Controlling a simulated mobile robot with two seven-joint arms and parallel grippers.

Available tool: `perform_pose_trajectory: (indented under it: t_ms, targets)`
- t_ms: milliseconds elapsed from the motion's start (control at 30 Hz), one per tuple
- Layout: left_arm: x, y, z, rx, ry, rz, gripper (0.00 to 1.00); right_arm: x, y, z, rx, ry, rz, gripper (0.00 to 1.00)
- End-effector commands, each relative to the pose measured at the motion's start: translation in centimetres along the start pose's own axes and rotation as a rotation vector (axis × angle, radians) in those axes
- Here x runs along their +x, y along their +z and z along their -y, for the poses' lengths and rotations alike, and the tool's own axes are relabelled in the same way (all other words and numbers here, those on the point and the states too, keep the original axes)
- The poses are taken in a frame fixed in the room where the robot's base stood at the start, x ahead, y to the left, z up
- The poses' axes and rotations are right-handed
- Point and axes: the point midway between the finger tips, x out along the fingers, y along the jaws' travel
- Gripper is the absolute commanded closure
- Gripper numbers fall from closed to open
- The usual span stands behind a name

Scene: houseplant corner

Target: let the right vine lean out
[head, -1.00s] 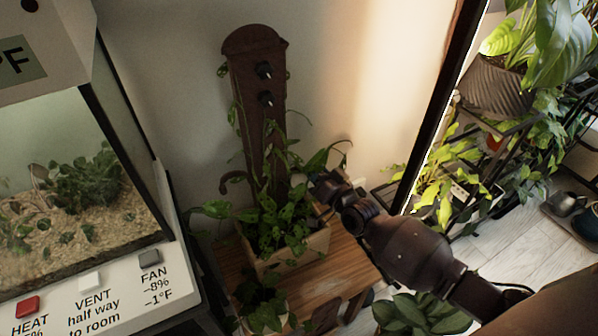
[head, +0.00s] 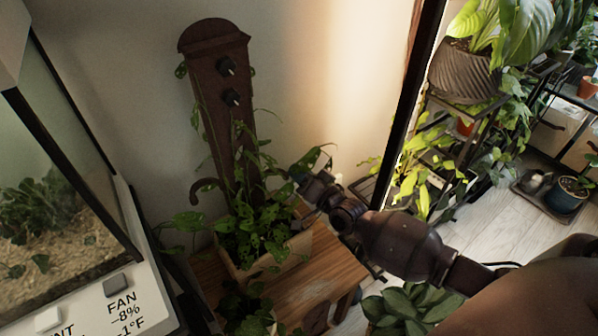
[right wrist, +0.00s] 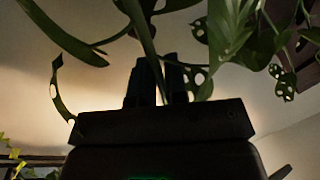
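A brown upright board (head: 222,100) with two dark clips stands in a tan planter box (head: 268,268). Leafy vines climb its lower part. The right vine (head: 318,156) arches out to the right of the board, its leaves apart from the wood. My right gripper (head: 303,180) is at this vine, above the planter's right side. In the right wrist view its two dark fingers (right wrist: 158,82) are close together with a green stem (right wrist: 146,40) between them; contact is dark and hard to see. My left gripper is out of view.
The planter stands on a wooden bench (head: 325,275) with a smaller plant (head: 245,308) in front. A glass terrarium (head: 70,190) is at the left. A dark frame edge (head: 405,110) and plant shelves (head: 480,125) are at the right. Wall space above the gripper is clear.

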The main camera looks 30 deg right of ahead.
Motion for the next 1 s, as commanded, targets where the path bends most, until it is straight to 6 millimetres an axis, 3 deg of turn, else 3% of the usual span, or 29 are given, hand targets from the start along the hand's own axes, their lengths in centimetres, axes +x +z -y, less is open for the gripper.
perform_pose_trajectory:
  t_ms: [33,100,533,1000]
  targets:
    - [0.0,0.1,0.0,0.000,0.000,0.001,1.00,0.0,0.1,0.0,0.000,0.001,0.001,0.78]
    - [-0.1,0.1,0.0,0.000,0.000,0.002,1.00,0.0,0.1,0.0,0.000,0.001,0.001,0.68]
    - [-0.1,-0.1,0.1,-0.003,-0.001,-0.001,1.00,-0.9,-0.1,0.1,-0.001,0.000,0.000,0.67]
    - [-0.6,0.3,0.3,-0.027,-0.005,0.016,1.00,-8.6,-0.1,0.1,0.000,0.000,0.000,0.67]
